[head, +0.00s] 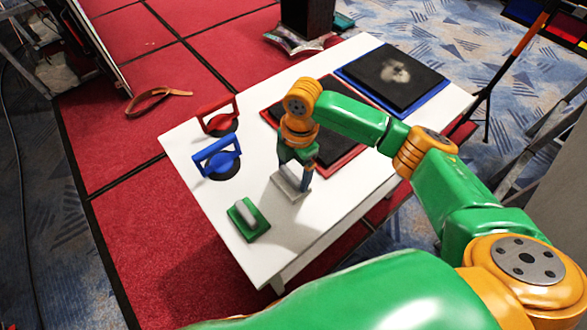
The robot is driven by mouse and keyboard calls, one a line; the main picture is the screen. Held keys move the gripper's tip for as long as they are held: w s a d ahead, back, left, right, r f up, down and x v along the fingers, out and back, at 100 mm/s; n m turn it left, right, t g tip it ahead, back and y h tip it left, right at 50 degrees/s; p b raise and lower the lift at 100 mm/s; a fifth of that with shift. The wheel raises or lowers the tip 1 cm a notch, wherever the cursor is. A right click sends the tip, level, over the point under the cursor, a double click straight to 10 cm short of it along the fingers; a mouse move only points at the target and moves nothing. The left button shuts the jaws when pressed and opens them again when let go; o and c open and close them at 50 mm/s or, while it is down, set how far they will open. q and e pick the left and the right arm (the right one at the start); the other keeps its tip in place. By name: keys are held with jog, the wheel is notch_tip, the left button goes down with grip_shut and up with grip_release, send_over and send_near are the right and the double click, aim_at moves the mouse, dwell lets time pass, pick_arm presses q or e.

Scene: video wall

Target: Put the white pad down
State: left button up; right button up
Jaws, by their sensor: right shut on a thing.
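My right gripper (297,181) reaches down over the white table (200,150), around its middle. It is shut on a pale, whitish pad (288,187), gripped from above. The pad is at or just above the table top; I cannot tell whether it touches. The gripper's fingers partly hide the pad. My left gripper is not in view.
A green pad with a grey handle (249,219) stands at the front left of the table. Blue (217,160) and red (218,118) handled tools stand behind it. A red-edged black panel (345,166) and a blue-edged black panel (393,77) lie farther right.

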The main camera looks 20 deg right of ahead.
jog(key=shift+f, duration=0.1)
jog(key=o, duration=0.9)
jog(key=r, duration=0.8)
jog(key=d+r, duration=0.1)
jog(key=r, duration=0.3)
jog(key=shift+w+r, duration=0.1)
jog(key=shift+w, duration=0.1)
